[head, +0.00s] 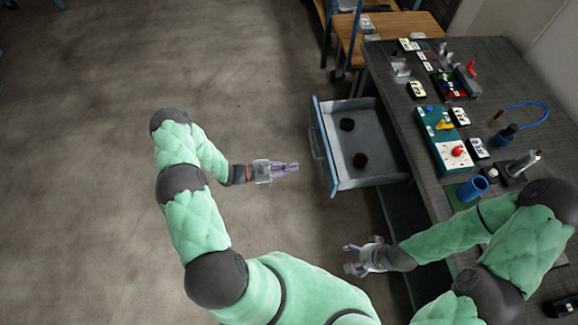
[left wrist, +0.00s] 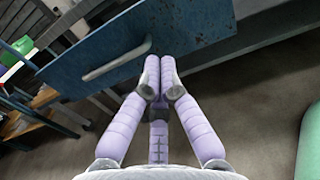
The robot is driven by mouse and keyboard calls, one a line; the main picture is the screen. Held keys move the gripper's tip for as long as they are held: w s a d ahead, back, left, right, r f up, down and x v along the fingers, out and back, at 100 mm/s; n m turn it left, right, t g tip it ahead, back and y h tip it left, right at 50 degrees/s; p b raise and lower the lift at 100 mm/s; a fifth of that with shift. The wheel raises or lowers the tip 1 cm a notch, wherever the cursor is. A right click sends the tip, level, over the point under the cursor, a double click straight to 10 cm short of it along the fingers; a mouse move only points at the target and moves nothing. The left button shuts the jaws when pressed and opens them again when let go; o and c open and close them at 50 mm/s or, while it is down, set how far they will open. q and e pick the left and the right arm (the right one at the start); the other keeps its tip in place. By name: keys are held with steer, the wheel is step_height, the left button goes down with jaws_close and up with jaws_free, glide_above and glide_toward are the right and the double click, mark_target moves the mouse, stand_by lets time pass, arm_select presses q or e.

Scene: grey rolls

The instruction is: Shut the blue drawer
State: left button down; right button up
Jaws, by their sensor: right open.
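The blue drawer (head: 322,150) is pulled out from the workbench, with its blue front facing left and its grey inside showing. Its front panel also shows in the left wrist view (left wrist: 190,28), with a pale bar handle (left wrist: 117,62). My left gripper (head: 297,167) is in front of the drawer, to the left of its front panel and apart from it in the head view. Its fingers are together with nothing between them. My right gripper (head: 347,258) is open and empty, below the drawer in the picture and beside the bench.
The workbench top (head: 400,110) carries small boxes, a blue cup (head: 472,189), a cable and tools. A wooden table (head: 400,27) stands behind. The floor to the left is clear.

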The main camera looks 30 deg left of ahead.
mark_target(326, 164)
arm_select(q)
steer(key=b+x, duration=0.2)
steer(key=x, duration=0.8)
steer(key=shift+d, duration=0.1)
arm_select(e)
step_height(326, 164, down, 3)
steer(key=shift+r, duration=0.2)
